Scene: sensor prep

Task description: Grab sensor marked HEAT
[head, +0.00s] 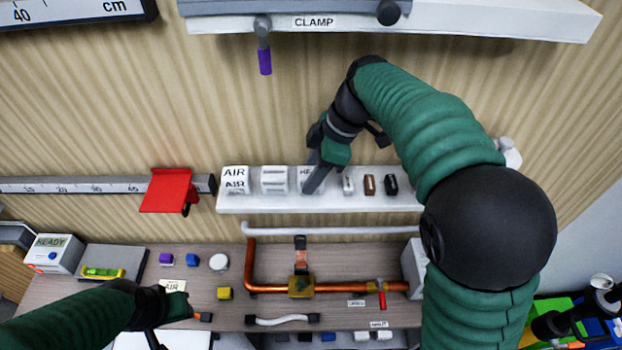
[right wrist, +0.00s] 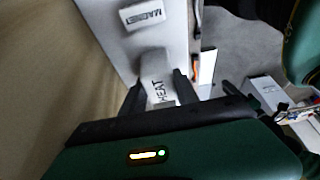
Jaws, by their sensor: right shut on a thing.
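The white sensor marked HEAT (head: 305,173) is at the wall shelf, partly hidden by my right gripper (head: 318,178), with only "HE" readable in the head view. In the right wrist view the HEAT sensor (right wrist: 158,84) sits between the two dark fingers of my right gripper (right wrist: 161,90), which is shut on it. I cannot tell whether the sensor still touches the shelf. My left gripper (head: 180,304) is low over the workbench at the left, and its jaws are not clear.
The white shelf (head: 270,204) also carries a block marked AIR (head: 235,180), another white block (head: 274,180) and several small pieces to the right. A MAGNET label (right wrist: 144,14) shows in the wrist view. Copper piping (head: 250,270) stands on the workbench (head: 120,308) below.

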